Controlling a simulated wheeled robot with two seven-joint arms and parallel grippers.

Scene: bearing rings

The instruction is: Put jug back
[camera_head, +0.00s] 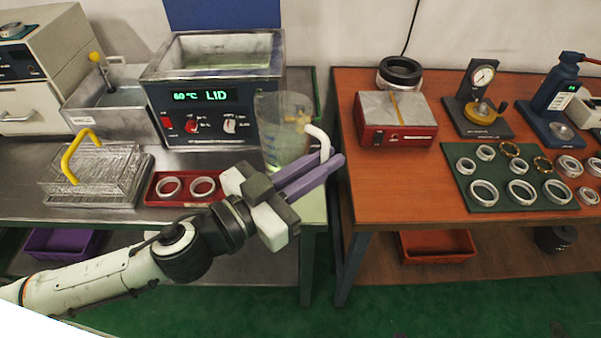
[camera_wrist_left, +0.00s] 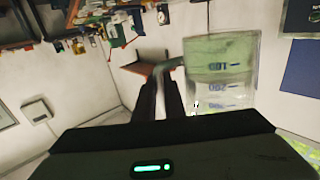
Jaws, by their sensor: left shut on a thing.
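A clear jug (camera_head: 283,128) with a white handle is held over the right end of the metal table, in front of the water bath. Its blue volume marks show in the left wrist view (camera_wrist_left: 222,75), where the jug fills the area right of the fingers. My left gripper (camera_head: 325,168) is shut on the jug's handle, its purple-grey fingers reaching up to the right. The fingers also show in the left wrist view (camera_wrist_left: 168,95). The jug looks nearly upright in the head view. Whether its base touches the table cannot be told. My right gripper is not in view.
The water bath (camera_head: 212,118) reads "60 °C LID". The wooden table (camera_head: 400,190) stands right, across a gap, with a red heater (camera_head: 395,135) and a green mat (camera_head: 480,205) of rings.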

